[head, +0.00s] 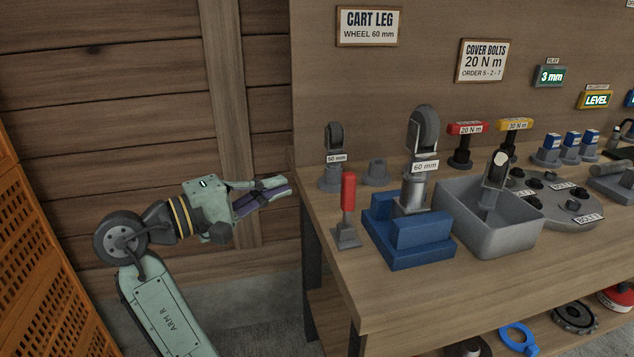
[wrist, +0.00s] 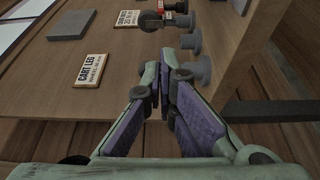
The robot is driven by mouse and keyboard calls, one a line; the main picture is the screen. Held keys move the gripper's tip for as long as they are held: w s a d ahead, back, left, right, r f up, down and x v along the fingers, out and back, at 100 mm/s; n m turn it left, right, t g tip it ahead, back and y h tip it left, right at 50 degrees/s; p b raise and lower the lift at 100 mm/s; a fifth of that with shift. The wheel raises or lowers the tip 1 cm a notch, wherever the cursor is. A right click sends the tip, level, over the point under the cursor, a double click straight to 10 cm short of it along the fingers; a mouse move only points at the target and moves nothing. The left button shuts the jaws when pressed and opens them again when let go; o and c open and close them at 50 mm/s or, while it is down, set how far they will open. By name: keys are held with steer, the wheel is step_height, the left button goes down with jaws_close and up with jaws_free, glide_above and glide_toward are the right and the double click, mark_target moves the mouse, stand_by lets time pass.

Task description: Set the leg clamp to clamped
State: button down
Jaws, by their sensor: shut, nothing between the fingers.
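The leg clamp is a blue block (head: 408,247) near the bench's left end, with an upright red lever (head: 348,192) on a small grey base at its left. A grey leg with a dark wheel, labelled 60 mm (head: 421,165), stands upright in the blue block. Whether the block grips the leg I cannot tell. My gripper (head: 287,186) is shut and empty, just off the bench's left edge, left of the red lever and apart from it. Its purple-padded fingers are together in the wrist view (wrist: 165,68). The red lever is not clearly visible there.
A 50 mm wheel (head: 334,150) and a grey socket (head: 377,171) stand behind the lever. A grey bin (head: 497,233) stands right of the blue block. The CART LEG sign (head: 367,27) hangs on the back panel. Orange crates (head: 35,260) stand at far left.

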mark_target(348, 200)
steer(key=shift+s+d+f, duration=0.1)
steer(key=shift+s+d, duration=0.05)
steer(key=shift+d, duration=0.05)
steer(key=w+d+p, duration=0.2)
steer(key=d, duration=0.7)
steer(key=shift+w+p, duration=0.15)
steer(key=shift+p, duration=0.2)
steer(key=shift+d+m, duration=0.1)
steer(key=shift+m, duration=0.2)
